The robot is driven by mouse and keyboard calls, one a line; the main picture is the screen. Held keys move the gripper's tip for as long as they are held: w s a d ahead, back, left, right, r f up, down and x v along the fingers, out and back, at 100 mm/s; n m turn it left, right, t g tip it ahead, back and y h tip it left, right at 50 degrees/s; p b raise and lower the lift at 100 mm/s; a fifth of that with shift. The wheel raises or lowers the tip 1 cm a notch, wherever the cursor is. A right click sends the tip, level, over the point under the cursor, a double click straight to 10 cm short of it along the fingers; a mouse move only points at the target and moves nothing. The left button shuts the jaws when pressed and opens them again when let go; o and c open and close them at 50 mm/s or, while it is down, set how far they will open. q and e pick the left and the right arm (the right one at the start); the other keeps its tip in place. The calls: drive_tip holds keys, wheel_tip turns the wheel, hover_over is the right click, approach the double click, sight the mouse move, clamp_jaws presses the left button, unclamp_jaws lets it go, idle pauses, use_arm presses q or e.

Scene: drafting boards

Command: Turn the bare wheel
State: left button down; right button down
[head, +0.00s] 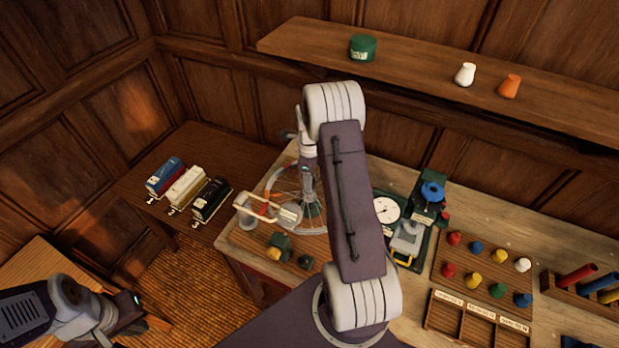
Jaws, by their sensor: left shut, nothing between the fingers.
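A bare spoked wheel (288,184) stands on the left end of the wooden workbench. My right arm hides much of its right side. My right gripper (309,192) points down at the wheel, in front of or beside its spokes; I cannot tell whether it touches them. Its fingertips are too small and overlapped to show whether they are open. My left gripper (137,299) is shut and empty at the lower left, well away from the wheel, over the floor.
A frame with a white handle and red part (262,208) stands before the wheel. A dial gauge (385,209) and a peg board (490,262) lie to the right. Model train cars (187,188) sit on a side table. A shelf (420,70) hangs above the bench.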

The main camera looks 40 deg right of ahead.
idle(0.4)
drive_tip(key=n, duration=0.5)
drive_tip(key=shift+n, duration=0.4)
drive_tip(key=n, duration=0.5)
drive_tip(key=shift+n, duration=0.4)
drive_tip(key=c, duration=0.9)
unclamp_jaws()
wheel_tip(320, 180, up, 8)
drive_tip(key=b, duration=0.2)
drive_tip(key=shift+r+b, duration=0.15)
drive_tip(key=shift+b, duration=0.25)
drive_tip(key=shift+r, duration=0.4)
